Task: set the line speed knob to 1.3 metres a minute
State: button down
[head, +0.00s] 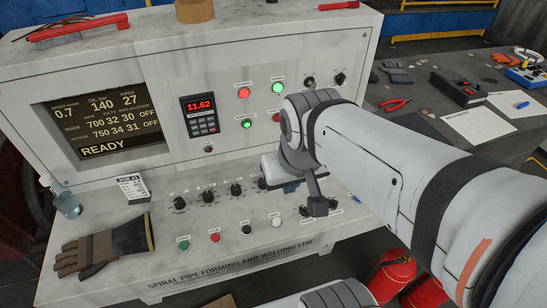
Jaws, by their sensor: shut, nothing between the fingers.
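The control console has a row of black knobs on its sloping panel. Three show clearly: the left knob (180,203), the middle knob (208,196) and the right knob (236,189). Another knob (263,183) shows beside my wrist. Their labels are too small to read, so I cannot tell which sets line speed. The display screen (105,125) shows speed 0.7 and READY. My gripper (291,187) is shut and empty, low over the panel to the right of these knobs. My wrist partly hides it and the panel behind. I cannot tell whether it touches anything.
Green, red, black and white push buttons line the panel's front, including a red button (215,238). A keypad reading 11.62 (200,115) stands above. A dark bench (440,110) is at right.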

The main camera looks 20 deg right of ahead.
aim_at(179, 203)
jog(key=u, duration=0.05)
jog(key=k, duration=1.05)
jog(key=u, duration=0.5)
jog(key=i, duration=1)
jog(key=u, duration=0.05)
